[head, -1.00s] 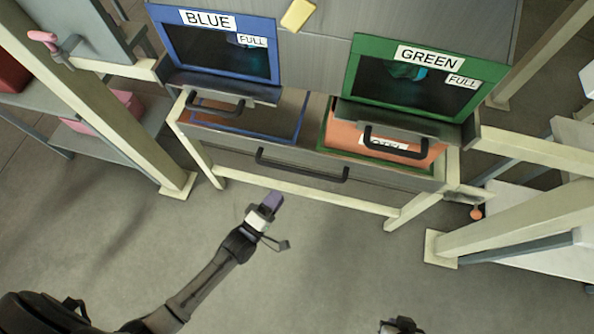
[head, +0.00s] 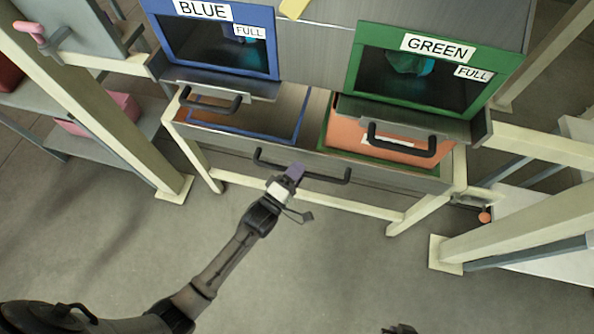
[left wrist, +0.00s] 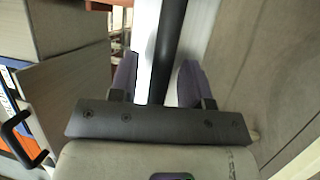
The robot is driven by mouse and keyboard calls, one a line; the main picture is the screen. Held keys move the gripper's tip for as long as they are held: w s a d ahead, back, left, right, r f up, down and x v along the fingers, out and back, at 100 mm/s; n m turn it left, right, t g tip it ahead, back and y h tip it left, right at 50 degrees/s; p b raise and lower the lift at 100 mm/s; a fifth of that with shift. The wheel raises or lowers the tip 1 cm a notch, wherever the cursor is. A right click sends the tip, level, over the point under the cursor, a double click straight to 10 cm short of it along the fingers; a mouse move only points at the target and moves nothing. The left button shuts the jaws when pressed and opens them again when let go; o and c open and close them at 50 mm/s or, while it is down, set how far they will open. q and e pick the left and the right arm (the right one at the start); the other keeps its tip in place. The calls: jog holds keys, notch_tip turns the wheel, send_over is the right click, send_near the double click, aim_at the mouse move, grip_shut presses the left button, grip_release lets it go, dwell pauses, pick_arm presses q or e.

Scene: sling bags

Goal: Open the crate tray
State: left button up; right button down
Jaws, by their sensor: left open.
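The crate tray (head: 230,143) is a grey drawer below the bins, with a long dark handle (head: 332,180) on its front. A blue-edged section (head: 290,132) lies on its left. A green-edged section on its right holds an orange crate (head: 345,133). My left gripper (head: 293,172) is open at the middle of the handle. In the left wrist view, the dark handle bar (left wrist: 172,40) runs lengthwise between the spread purple fingers (left wrist: 158,78), apart from both. A dark part at the bottom edge of the head view is probably my right gripper (head: 400,329); its jaws cannot be made out.
Above the tray are a blue-framed bin door (head: 272,50) and a green-framed bin door (head: 355,65), both labelled FULL, with handles (head: 210,105) (head: 402,150) below. Cream posts (head: 90,95) (head: 520,220) flank the station. The floor in front is clear.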

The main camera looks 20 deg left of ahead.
pick_arm(q)
grip_shut()
dwell(0.5)
